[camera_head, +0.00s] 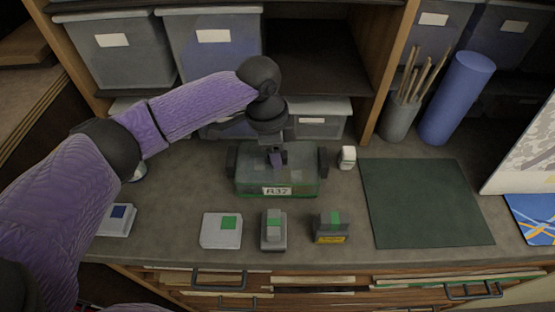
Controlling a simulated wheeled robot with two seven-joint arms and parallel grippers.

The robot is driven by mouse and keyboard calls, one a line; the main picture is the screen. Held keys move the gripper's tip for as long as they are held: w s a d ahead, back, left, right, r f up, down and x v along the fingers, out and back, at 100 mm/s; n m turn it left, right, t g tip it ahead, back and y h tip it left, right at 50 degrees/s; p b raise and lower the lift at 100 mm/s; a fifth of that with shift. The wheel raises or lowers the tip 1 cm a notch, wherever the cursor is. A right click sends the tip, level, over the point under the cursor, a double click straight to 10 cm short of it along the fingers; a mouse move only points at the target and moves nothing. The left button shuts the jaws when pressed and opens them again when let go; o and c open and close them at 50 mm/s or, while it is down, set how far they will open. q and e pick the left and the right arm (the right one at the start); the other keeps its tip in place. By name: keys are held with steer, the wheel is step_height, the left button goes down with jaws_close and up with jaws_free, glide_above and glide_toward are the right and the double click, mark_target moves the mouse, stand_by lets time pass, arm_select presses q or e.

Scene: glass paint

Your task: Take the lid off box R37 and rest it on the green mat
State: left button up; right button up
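Box R37 (299,187) stands on the worktop in the middle, a low greenish see-through box with a white label reading R37 on its front. Its lid (302,160) appears to be on top, with dark parts at the left and right ends. My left gripper (277,160) points down over the middle of the lid. Its fingers are small and dark here, so I cannot tell whether they are shut on a handle. The green mat (425,203) lies flat and bare to the right of the box. My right gripper is not in view.
Several small blocks with coloured tops, such as the white one (220,231), stand in front of the box. A small white item (347,158) stands between box and mat. A grey cup of sticks (398,118) and a blue cylinder (455,98) stand behind the mat. Shelf bins are behind.

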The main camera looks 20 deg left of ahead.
arm_select(q)
jaws_close()
